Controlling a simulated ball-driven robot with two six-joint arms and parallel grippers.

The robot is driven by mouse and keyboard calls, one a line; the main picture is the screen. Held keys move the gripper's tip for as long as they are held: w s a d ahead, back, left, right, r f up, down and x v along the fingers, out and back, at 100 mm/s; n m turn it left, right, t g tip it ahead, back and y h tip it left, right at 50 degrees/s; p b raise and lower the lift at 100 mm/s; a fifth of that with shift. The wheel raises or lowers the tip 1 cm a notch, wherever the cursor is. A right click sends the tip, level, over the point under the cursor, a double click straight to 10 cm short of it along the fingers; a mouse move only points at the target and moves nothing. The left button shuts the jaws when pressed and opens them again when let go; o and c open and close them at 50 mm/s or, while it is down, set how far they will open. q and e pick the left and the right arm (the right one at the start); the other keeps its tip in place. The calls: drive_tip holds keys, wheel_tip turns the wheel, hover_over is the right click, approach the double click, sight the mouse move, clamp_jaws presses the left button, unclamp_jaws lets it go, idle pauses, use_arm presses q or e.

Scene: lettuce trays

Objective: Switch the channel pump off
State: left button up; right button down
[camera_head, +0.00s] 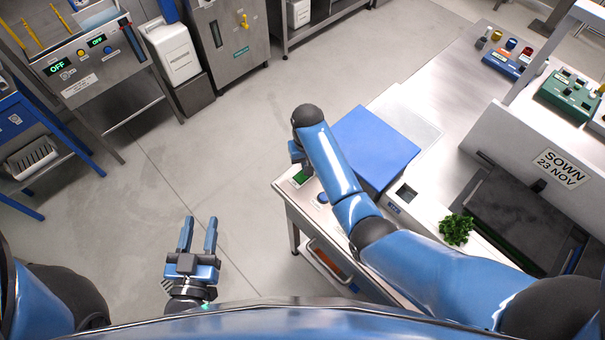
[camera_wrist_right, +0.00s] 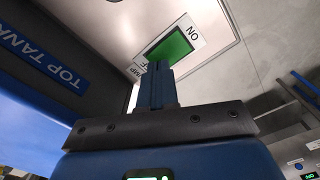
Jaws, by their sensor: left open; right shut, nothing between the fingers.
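The pump switch is a green rocker (camera_wrist_right: 172,47) on a pale plate in the right wrist view. "ON" is printed at one end; lettering ending in "MP" and "FF" shows beside the fingers at the other. The green patch also shows in the head view (camera_head: 300,178), on the cart corner. My right gripper (camera_wrist_right: 158,68) is shut and empty, its tips overlapping the OFF-side edge of the rocker in the picture. I cannot tell whether they touch. In the head view, my right arm mostly hides this gripper. My left gripper (camera_head: 199,222) is open and empty above the floor.
A blue box (camera_head: 375,145) stands on the cart beside my right forearm. A "TOP TANK" label (camera_wrist_right: 54,66) is close to the right gripper. A plant (camera_head: 456,230) and dark tray (camera_head: 525,215) lie right. A steel cabinet (camera_head: 90,70) with "OFF" displays stands left. Floor between is clear.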

drive_tip(key=shift+f+b, duration=0.65)
drive_tip(key=shift+f, duration=0.3)
idle(0.6)
drive_tip(key=shift+r, duration=0.1)
wheel_tip(320, 180, up, 7)
drive_tip(key=p, duration=0.7)
drive_tip(key=shift+w, duration=0.1)
idle(0.6)
